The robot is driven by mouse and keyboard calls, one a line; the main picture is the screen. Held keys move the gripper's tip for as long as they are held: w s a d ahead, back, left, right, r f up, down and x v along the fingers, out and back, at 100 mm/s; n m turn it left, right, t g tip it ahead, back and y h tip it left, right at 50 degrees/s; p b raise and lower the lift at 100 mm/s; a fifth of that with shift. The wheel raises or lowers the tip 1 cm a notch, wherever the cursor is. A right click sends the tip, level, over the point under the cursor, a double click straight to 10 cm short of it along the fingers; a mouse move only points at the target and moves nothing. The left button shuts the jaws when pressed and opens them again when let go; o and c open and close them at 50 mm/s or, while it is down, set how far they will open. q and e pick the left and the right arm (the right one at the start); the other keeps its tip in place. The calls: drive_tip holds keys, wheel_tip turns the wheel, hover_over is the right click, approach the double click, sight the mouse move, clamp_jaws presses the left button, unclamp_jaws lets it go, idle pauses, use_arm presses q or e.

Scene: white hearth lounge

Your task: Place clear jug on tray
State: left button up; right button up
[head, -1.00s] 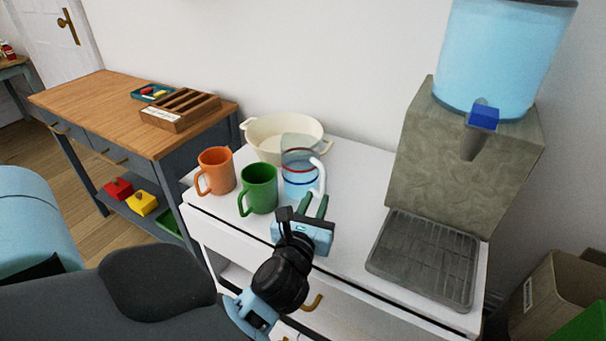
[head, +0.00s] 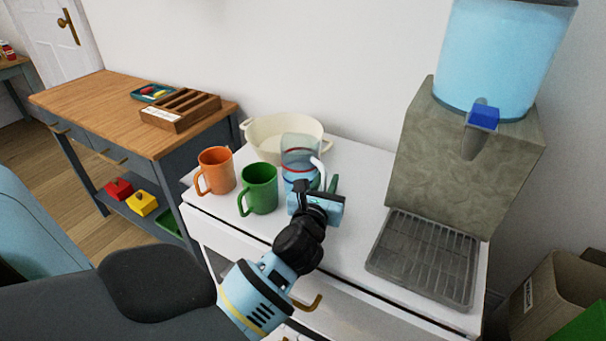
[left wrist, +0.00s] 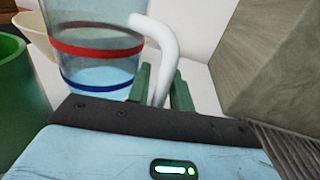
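The clear jug (head: 300,160), with red and blue bands and a white handle, stands upright on the white cabinet between the green mug and the cream pot. It also shows in the left wrist view (left wrist: 95,65). My left gripper (head: 325,184) is at the jug's handle side. In the left wrist view its green fingers (left wrist: 162,90) are apart, one on each side of the white handle; I see no clear grip. The grey ridged tray (head: 425,262) lies empty under the water dispenser, to the right. My right gripper is out of view.
A green mug (head: 259,188) and an orange mug (head: 216,170) stand left of the jug. The cream pot (head: 266,138) is behind it. The stone dispenser (head: 455,165) with a blue tap rises behind the tray. Bare cabinet top lies between jug and tray.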

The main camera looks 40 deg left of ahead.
use_arm(q)
clamp_jaws()
drive_tip(key=shift+r, duration=0.55)
wheel_tip(320, 180, up, 9)
drive_tip(key=p, duration=0.3)
